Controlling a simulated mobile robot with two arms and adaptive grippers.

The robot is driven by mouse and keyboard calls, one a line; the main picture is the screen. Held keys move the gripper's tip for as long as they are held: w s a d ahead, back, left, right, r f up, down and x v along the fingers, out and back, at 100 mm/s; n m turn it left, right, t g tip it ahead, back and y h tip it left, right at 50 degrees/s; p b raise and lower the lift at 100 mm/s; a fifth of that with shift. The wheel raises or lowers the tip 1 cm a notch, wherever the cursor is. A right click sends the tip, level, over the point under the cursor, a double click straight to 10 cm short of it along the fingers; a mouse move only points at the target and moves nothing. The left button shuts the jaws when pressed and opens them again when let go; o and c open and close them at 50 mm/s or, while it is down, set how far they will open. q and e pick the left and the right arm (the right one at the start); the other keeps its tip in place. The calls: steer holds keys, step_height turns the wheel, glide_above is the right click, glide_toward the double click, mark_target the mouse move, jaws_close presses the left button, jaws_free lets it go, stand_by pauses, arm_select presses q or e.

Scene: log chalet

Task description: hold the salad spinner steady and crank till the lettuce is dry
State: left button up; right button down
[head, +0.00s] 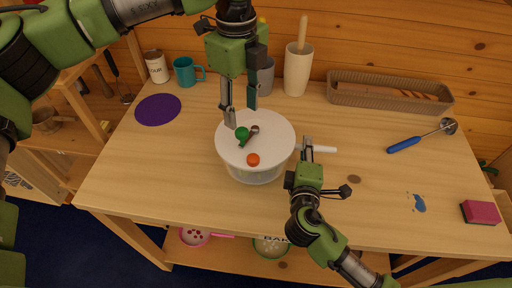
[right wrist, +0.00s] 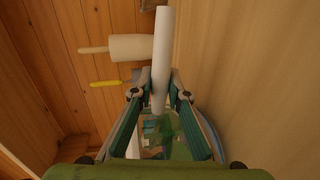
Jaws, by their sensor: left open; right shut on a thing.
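The salad spinner (head: 256,172) stands on the wooden table, a clear bowl under a round white lid (head: 276,133). On the lid are a short dark crank arm (head: 253,130) with a green knob (head: 242,134), and an orange-red button (head: 253,160) nearer the front. My left gripper (head: 240,110) is open just above the green knob, its fingers pointing down. My right gripper (head: 305,149) is shut on the white side handle (head: 323,149), also between its fingertips in the right wrist view (right wrist: 163,50). Green shapes behind the fingers there may be lettuce; their wetness cannot be told.
A teal mug (head: 185,72), a white canister (head: 157,67), a purple mat (head: 158,109) and a white crock (head: 298,70) stand behind. A basket (head: 385,96), blue-handled ladle (head: 405,144), blue spill (head: 418,203) and pink sponge (head: 481,212) lie right. The front left of the table is clear.

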steer(key=shift+f, duration=0.1)
steer(key=c, duration=1.9)
jaws_free()
